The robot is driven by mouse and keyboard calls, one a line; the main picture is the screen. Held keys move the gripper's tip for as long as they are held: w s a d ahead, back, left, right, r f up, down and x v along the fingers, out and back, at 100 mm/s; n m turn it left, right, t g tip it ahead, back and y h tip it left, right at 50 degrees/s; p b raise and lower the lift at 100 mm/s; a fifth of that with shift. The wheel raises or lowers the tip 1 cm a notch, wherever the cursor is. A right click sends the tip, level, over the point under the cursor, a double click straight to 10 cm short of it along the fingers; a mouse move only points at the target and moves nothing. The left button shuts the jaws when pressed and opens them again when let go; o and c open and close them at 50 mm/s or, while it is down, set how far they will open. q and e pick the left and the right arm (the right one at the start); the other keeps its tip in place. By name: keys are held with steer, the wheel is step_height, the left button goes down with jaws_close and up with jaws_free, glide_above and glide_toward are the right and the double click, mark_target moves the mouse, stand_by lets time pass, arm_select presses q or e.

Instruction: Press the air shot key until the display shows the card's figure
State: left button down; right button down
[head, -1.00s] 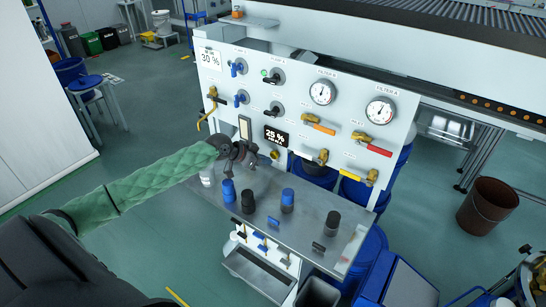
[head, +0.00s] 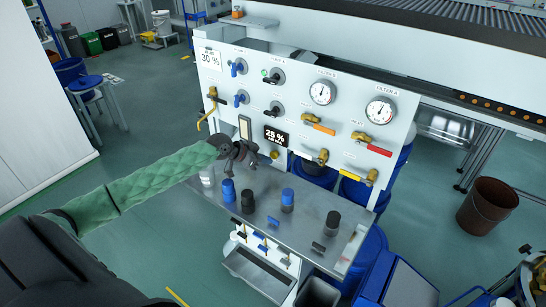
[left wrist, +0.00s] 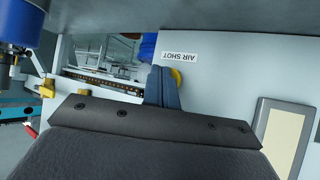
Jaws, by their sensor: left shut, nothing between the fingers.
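The card (head: 209,59) at the panel's upper left reads 30 %. The dark display (head: 276,136) on the panel reads 25 %. The air shot key (head: 275,154) is a small yellow round button just below the display. In the left wrist view the yellow key (left wrist: 177,77) shows beside the AIR SHOT label (left wrist: 180,57), partly hidden by my fingers. My left gripper (head: 250,158) is shut and empty, its tips close to the key; I cannot tell whether they touch it. My right gripper is not in view.
A steel shelf (head: 290,222) below the panel holds several blue and black knobbed pieces. Gauges (head: 322,92), red and yellow handled valves (head: 318,124) and blue-handled valves (head: 238,68) are on the panel. A pale framed plate (head: 244,127) sits left of the display.

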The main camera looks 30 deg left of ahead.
arm_select(q)
steer(key=shift+w, duration=0.3)
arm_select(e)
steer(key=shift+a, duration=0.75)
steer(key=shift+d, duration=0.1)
